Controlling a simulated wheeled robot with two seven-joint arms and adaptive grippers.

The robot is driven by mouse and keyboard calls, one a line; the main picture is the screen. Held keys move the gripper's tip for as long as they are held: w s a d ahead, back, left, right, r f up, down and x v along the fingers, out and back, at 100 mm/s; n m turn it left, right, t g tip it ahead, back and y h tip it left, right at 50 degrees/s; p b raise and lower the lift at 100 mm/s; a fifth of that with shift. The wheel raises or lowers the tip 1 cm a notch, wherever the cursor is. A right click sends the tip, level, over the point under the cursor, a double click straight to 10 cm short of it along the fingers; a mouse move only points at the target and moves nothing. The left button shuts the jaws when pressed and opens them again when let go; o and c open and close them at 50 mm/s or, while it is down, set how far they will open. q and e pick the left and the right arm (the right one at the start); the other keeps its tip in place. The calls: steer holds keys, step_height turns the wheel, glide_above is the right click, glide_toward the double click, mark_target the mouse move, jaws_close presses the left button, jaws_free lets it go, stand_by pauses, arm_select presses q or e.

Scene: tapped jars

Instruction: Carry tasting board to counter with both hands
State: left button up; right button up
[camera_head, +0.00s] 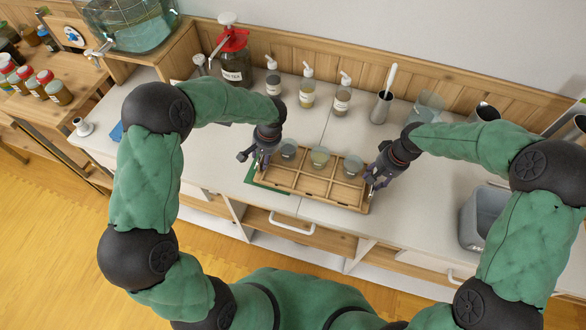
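The tasting board (309,184) is a light wooden tray with dividers, level near the front edge of the counter (218,165). Three small jars stand along its back row: a grey one (288,149), an olive-green one (320,156) and a grey one (352,165). My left gripper (260,162) is at the board's left end and looks shut on it. My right gripper (372,181) is at the right end and looks shut on it. The fingertips are partly hidden. I cannot tell whether the board touches the counter.
A green mat (264,186) shows under the board's left end. A big jar with a red clamp (236,68), pump bottles (307,88) and a steel cup (381,107) stand behind. A grey bin (484,217) is at the right. A shelf with jars (55,91) is far left.

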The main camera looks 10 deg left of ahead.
arm_select(q)
steer(key=shift+w+d+r, duration=0.1)
steer(key=shift+r, duration=0.5)
arm_select(e)
steer(key=shift+f, duration=0.1)
arm_select(q)
step_height(320, 180, up, 10)
steer(key=d, duration=0.2)
steer(key=shift+s+r, duration=0.2)
steer(key=shift+r, duration=0.05)
arm_select(e)
step_height(320, 180, up, 12)
steer(key=d, duration=0.2)
steer(key=shift+s+d, duration=0.15)
arm_select(q)
steer(key=shift+d+r, duration=0.1)
steer(key=shift+r, duration=0.05)
